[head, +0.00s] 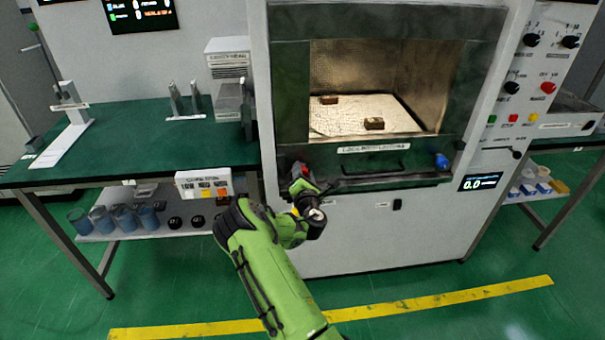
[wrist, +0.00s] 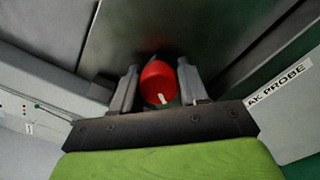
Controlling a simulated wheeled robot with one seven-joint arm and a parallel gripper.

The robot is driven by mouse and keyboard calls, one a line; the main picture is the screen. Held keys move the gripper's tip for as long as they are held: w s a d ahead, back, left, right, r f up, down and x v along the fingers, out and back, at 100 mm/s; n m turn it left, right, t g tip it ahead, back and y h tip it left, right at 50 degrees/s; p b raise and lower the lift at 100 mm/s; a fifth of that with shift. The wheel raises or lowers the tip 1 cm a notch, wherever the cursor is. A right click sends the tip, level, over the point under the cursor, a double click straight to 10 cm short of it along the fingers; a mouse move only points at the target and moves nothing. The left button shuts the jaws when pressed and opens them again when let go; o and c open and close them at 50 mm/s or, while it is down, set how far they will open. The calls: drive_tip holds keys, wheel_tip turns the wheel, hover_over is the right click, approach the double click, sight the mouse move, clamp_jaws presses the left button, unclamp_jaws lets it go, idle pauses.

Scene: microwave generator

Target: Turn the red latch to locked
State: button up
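The red latch (wrist: 158,82) is a round red knob with a short white mark, on the dark green front of the cabinet. The mark points toward the bottom of the wrist view, slightly right. My gripper (wrist: 157,85) has one finger on each side of the knob, with a visible gap at least on the right. In the head view, a bit of the red latch (head: 303,170) shows at the lower left of the cabinet front, mostly hidden by my gripper (head: 300,182).
The cabinet chamber (head: 365,85) holds two small brown blocks. A dark handle bar (head: 375,172) and a blue knob (head: 441,161) lie to the right of the latch. A green-topped bench (head: 130,140) stands at left. The floor in front is clear, with a yellow stripe.

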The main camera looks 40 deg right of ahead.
drive_tip(key=shift+c, duration=0.6)
drive_tip(key=m, duration=0.3)
drive_tip(key=shift+a+m+b, duration=0.1)
drive_tip(key=shift+m+b, duration=0.3)
drive_tip(key=m+b, duration=0.1)
drive_tip(key=m, duration=0.4)
drive_tip(key=m+b, duration=0.2)
drive_tip(key=m, duration=0.3)
drive_tip(key=shift+m, duration=0.3)
drive_tip(key=shift+o, duration=0.2)
drive_tip(key=shift+w+m+b, duration=0.1)
drive_tip(key=shift+m+b, duration=0.45)
drive_tip(key=shift+m, duration=1.05)
drive_tip(key=shift+r, duration=0.15)
